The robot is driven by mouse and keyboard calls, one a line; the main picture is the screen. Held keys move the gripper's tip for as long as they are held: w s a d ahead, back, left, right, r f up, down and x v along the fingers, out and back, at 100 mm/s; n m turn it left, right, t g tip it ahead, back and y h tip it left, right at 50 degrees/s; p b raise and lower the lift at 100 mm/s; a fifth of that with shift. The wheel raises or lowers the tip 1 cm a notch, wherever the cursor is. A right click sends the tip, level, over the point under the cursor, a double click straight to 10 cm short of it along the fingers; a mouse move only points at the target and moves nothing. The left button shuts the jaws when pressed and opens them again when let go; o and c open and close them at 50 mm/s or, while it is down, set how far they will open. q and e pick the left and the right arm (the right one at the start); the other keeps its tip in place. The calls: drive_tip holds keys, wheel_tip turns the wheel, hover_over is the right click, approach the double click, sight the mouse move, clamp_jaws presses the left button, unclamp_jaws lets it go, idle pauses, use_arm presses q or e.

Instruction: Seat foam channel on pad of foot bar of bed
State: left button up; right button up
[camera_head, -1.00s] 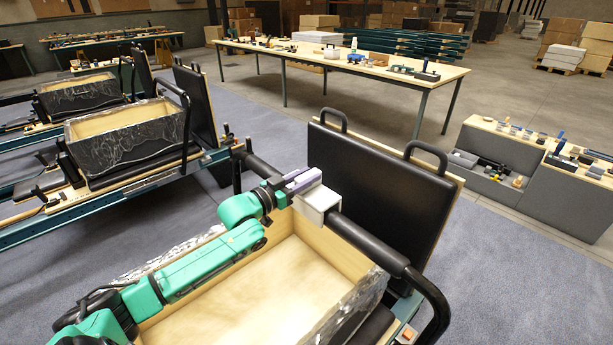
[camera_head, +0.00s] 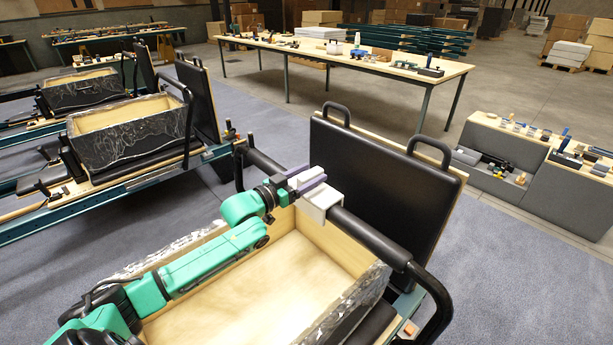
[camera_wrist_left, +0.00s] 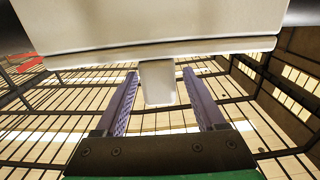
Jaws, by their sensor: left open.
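The white foam channel (camera_head: 322,204) sits over the black padded foot bar (camera_head: 368,236) of the nearest bed, with the bar running out on both sides of it. Its underside is hidden, so I cannot tell how fully it is down on the pad. My left gripper (camera_head: 307,178) is at the channel with its purple fingers open. In the left wrist view the fingers (camera_wrist_left: 160,74) stand apart on either side of the channel's pale tab, with a gap on each side. The channel's body (camera_wrist_left: 150,28) fills the top of that view. My right gripper is out of view.
A black upright board (camera_head: 385,180) with two handles stands right behind the bar. An open wooden box (camera_head: 345,247) wrapped in clear film lies below my left arm. A worktable (camera_head: 345,62) and grey cabinets (camera_head: 490,175) stand beyond.

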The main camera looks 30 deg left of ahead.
use_arm(q)
drive_tip(key=shift+s+a+f, duration=0.1)
drive_tip(key=shift+s+a, duration=0.1)
drive_tip(key=shift+s, duration=0.35)
drive_tip(key=p+v, duration=0.1)
drive_tip(key=v, duration=1.2)
drive_tip(key=shift+s, duration=0.2)
drive_tip(key=shift+a, duration=0.1)
